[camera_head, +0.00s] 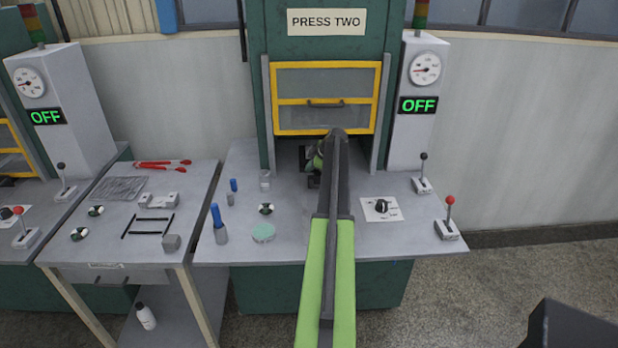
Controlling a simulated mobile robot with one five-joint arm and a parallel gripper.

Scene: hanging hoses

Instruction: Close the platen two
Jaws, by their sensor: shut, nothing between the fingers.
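Press two stands in the middle, marked by its PRESS TWO sign (326,22). Its yellow-framed guard (345,90) is raised above a dark opening. The platen is inside or behind this opening; my arm and the shadow hide it, so I cannot tell its position. My gripper (314,160) is at the opening, below the guard's lower edge, shut and mostly hidden by my green and black arm. On the bench right of the press are a black-knobbed lever (423,172) and a red-knobbed lever (448,216), both apart from my gripper. The display (419,105) reads OFF.
A dial plate (381,208) lies right of my arm. A side table (100,250) holds red-handled pliers (163,163).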

